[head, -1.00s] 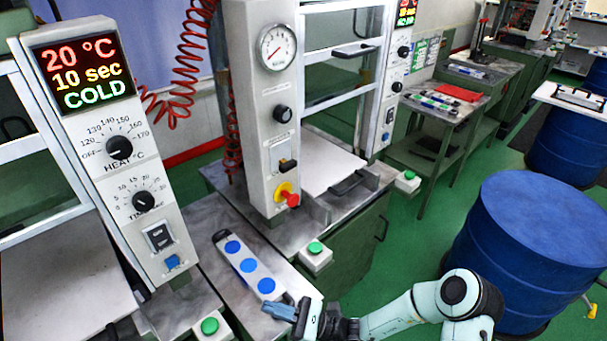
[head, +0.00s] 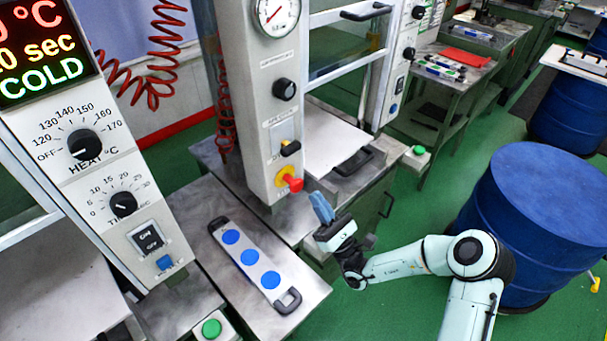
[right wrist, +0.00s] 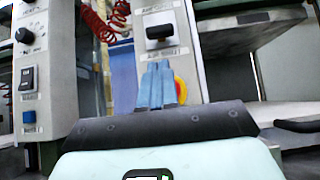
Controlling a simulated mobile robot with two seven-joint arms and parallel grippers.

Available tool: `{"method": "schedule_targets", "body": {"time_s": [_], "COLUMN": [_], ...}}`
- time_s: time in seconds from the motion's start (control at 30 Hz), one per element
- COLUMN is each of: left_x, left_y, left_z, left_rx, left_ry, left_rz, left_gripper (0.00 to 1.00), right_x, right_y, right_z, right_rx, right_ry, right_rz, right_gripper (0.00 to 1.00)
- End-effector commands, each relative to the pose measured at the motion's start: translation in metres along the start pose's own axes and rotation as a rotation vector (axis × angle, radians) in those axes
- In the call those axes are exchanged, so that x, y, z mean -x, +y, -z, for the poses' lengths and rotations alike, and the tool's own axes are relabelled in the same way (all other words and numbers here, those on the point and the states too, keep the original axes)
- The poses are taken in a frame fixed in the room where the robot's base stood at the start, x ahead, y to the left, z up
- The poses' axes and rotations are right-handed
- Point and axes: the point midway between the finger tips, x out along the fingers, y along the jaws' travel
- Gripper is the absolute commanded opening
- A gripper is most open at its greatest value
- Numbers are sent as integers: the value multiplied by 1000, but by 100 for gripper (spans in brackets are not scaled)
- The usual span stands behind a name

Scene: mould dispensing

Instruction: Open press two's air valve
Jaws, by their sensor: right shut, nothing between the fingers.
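Press two's grey control column (head: 258,100) stands at the centre of the head view. Its front carries a round gauge (head: 277,14), a black knob (head: 285,89), a black valve handle (head: 290,148) on a pale plate, and a red and yellow stop button (head: 289,181). The valve handle also shows in the right wrist view (right wrist: 158,36), sticking out sideways. My right gripper (head: 322,207) has blue fingers, shut and empty, in front of and below the stop button, apart from the column. In the wrist view the fingers (right wrist: 160,84) cover part of the stop button. My left gripper is out of view.
Another press's panel (head: 105,165) stands at the left. A blue drum (head: 540,220) stands right of my arm. The press's door handle (head: 366,11) is above.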

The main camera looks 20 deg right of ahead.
Motion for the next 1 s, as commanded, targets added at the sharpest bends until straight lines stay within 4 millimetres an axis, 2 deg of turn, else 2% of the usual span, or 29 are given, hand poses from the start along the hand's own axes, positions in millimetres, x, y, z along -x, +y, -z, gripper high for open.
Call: {"method": "schedule_targets", "body": {"time_s": [0.4, 0.53, 0.7, 1.0], "left_x": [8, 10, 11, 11], "left_y": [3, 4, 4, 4], "left_z": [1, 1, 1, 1], "left_rx": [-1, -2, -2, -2], "left_ry": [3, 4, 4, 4], "left_rz": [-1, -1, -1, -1], "left_gripper": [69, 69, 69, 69], "right_x": [-69, -86, -97, -98], "right_y": [1, 1, 1, 1], "right_z": [-1, -1, 0, 0], "right_rx": [0, -1, -1, -1], "right_ry": [-4, -3, -1, -1], "right_rz": [-3, -2, -2, -1], "right_gripper": [0, 0, 0, 0]}}
